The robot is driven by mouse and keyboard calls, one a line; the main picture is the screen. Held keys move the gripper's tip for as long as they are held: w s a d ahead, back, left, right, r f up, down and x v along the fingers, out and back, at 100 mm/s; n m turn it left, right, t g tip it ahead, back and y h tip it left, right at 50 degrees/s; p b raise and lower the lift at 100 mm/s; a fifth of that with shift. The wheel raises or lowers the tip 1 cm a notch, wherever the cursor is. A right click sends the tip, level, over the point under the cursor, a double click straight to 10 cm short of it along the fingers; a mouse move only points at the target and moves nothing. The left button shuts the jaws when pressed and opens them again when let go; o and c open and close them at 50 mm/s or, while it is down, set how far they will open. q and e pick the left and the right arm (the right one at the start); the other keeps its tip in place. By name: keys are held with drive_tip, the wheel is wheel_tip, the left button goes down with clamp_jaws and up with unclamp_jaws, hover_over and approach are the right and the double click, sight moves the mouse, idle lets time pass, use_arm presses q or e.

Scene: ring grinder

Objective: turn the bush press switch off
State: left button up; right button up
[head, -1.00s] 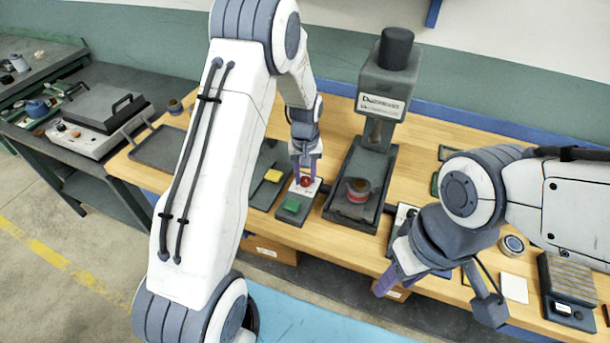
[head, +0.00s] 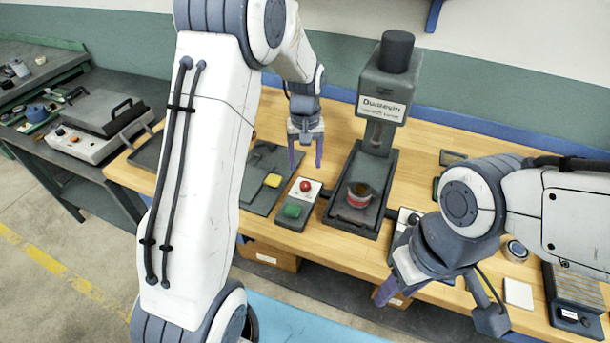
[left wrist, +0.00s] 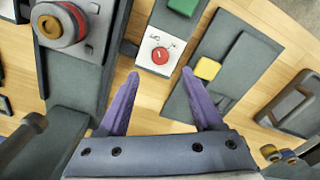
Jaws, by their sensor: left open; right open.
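The switch box (head: 298,204) lies on the wooden bench just left of the press, with a red button (head: 305,186) on a white plate and a green button (head: 292,211) nearer the front edge. The bush press (head: 380,100) stands to its right, with a red ring part on its base. My left gripper (head: 305,160) is open and empty above and behind the red button. In the left wrist view the red button (left wrist: 159,57) shows ahead of the spread purple fingers (left wrist: 165,98), clear of them. My right gripper (head: 388,292) is open, low at the bench's front edge, away from the switch.
A dark plate with a yellow block (head: 273,180) lies left of the switch box. A second bench with a grey machine (head: 100,115) stands at the far left. A white square pad (head: 518,293) and a ribbed dark block lie at the right.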

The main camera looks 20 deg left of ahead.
use_arm(q)
drive_tip(key=shift+r, duration=1.55)
drive_tip(key=shift+d, duration=0.1)
drive_tip(key=s+d+r+m, duration=0.35)
drive_tip(key=s+d, duration=0.25)
drive_tip(key=d, duration=0.2)
drive_tip(key=s+d+r+m, duration=0.1)
drive_tip(key=s+d+m, duration=0.2)
drive_tip(key=s, duration=0.8)
drive_tip(key=s+d+r+m+h, duration=0.1)
drive_tip(key=s+d+m, duration=0.3)
drive_tip(key=s, duration=0.8)
drive_tip(key=shift+s+d+m, duration=0.25)
drive_tip(key=shift+d+m, duration=0.05)
drive_tip(key=shift+m, duration=0.65)
